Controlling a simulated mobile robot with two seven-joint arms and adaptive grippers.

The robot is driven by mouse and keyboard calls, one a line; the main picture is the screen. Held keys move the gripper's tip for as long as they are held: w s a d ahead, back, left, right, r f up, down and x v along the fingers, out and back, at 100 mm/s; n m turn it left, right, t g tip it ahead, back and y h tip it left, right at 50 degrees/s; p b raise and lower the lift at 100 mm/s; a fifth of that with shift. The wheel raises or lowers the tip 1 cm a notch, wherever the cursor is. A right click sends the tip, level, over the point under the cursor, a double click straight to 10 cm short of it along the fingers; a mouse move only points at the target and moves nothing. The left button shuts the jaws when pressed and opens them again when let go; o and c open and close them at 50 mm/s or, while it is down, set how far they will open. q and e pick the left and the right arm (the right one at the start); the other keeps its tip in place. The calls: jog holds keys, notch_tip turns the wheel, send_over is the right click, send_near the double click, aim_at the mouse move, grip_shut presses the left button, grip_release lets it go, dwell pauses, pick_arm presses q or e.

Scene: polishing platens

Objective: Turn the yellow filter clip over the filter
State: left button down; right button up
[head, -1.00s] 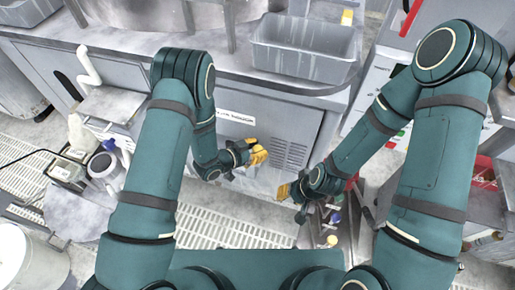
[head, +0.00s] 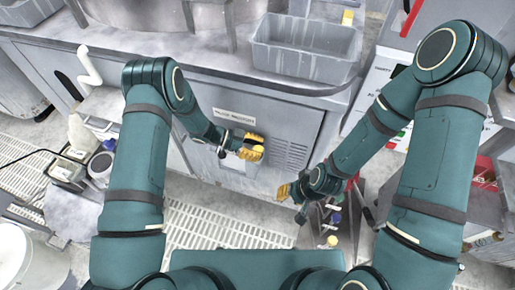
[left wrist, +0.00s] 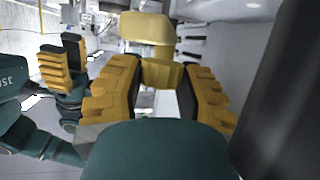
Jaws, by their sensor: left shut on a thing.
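My left gripper (head: 252,149) is in front of the grey cabinet door, with its yellow fingers close to the panel. In the left wrist view its two ridged yellow fingers (left wrist: 160,95) stand on either side of a yellow piece, which looks like the filter clip (left wrist: 162,75), and are shut on it. A wider yellow block (left wrist: 147,27) shows just beyond. In the head view the clip is hidden by the gripper. I cannot make out the filter itself. My right gripper (head: 286,192) hangs lower right, away from the door; its finger gap is unclear.
The cabinet door (head: 255,170) has a label (head: 233,117) and vent slots. A grey bin (head: 305,48) stands on the counter above. Bottles and a jug (head: 100,165) stand at left. A slatted white floor grating (head: 215,228) lies below.

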pick_arm(q)
jog(key=shift+g, duration=0.3)
jog(key=c, duration=0.6)
grip_release()
jog(key=shift+d, duration=0.1)
jog(key=shift+o, duration=0.2)
